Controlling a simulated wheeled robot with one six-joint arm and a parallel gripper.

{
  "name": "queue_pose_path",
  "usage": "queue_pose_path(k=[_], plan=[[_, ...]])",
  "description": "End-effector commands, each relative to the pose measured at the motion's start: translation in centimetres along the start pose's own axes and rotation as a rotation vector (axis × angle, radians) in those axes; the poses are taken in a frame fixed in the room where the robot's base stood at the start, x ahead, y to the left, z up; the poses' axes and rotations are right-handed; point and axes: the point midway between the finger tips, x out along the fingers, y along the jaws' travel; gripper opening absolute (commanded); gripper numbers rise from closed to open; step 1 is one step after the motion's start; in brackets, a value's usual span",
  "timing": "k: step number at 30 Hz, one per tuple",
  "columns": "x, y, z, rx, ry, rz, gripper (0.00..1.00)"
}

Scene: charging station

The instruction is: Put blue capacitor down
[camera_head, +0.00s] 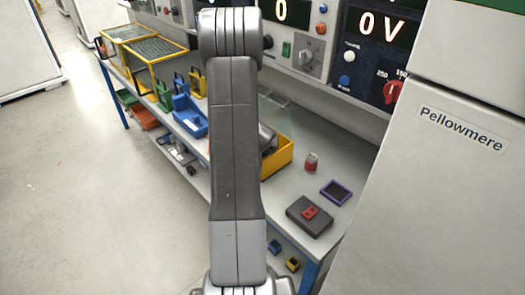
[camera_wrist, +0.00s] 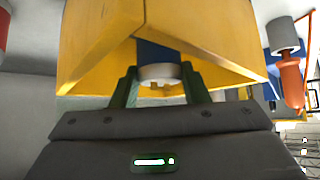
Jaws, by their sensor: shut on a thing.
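In the wrist view, my gripper (camera_wrist: 159,70) has its two green fingers closed on the blue capacitor (camera_wrist: 159,50). The capacitor has a blue body and a pale grey end with small terminals that faces the camera. A yellow bin (camera_wrist: 95,45) rises on both sides of it. I cannot tell whether the capacitor touches the bin. In the head view, the yellow bin (camera_head: 283,160) stands on the bench, partly behind my arm. My gripper and the capacitor are hidden there.
A red can (camera_head: 311,162), a purple-rimmed tray (camera_head: 336,191) and a dark box with a red part (camera_head: 309,216) stand on the bench (camera_head: 345,155). Blue (camera_head: 188,112) and green bins and yellow-framed cases (camera_head: 150,57) are farther left. A white cabinet (camera_head: 440,190) closes the right side.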

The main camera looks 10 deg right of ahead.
Motion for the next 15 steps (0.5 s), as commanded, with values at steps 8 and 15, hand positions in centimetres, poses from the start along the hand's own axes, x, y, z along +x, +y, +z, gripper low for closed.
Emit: queue_pose_path(k=[8, 15], plan=[[1.00, -0.01, 0.98, 0.000, 0.001, 0.000, 0.12], [1.28, -0.01, 1.27, -0.001, 0.000, 0.000, 0.12]])
